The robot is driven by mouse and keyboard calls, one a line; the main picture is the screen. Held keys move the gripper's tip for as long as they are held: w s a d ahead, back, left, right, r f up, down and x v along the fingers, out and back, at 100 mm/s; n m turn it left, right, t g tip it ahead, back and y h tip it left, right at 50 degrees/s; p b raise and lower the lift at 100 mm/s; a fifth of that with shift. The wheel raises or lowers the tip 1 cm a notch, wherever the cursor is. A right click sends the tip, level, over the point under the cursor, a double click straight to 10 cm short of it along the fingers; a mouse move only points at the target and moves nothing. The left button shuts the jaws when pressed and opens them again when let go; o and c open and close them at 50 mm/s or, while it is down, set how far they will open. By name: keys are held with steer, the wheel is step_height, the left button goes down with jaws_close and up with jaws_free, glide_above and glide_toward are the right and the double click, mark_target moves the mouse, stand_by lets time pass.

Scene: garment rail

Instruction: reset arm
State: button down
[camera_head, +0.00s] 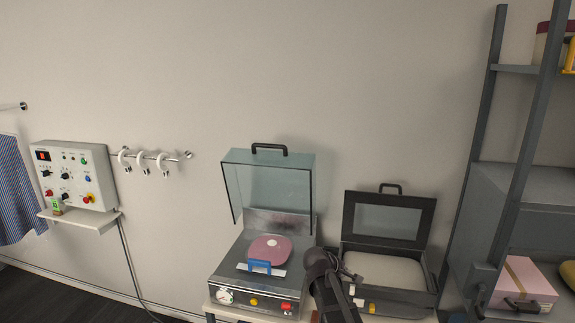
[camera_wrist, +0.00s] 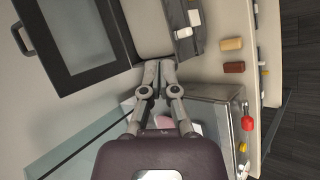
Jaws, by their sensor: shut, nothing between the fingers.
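My gripper (camera_wrist: 158,76) is in the middle of the wrist view, with its two fingertips together and nothing between them. In the wrist view its tips appear over the gap between the dark-framed case and the metal machine. In the head view my dark arm rises from the bottom edge, in front of the space between the glass-lidded machine (camera_head: 230,272) and the dark case (camera_head: 409,296). The fingertips cannot be made out clearly there.
Both lids stand open. A pink pad (camera_head: 270,249) with a blue handle (camera_head: 259,267) lies in the machine. A shelf rack (camera_head: 527,187) stands at right. A control box (camera_head: 74,174), hooks on a rail (camera_head: 142,158) and a striped shirt (camera_head: 18,190) are at left. Bare wall is above.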

steer(key=s+a+f+m+g+y+b, duration=0.1)
steer(key=s+f+m+g+y+b, duration=0.2)
steer(key=s+f+m+b, duration=0.2)
steer(key=s+f+m+g+y+b, duration=0.3)
steer(key=s+f, duration=0.9)
steer(key=s, duration=0.5)
steer(key=shift+s+a+f+m+y+b, duration=0.15)
steer(key=shift+s+a+m+y+b, duration=0.25)
steer(key=shift+m+y+b, duration=0.5)
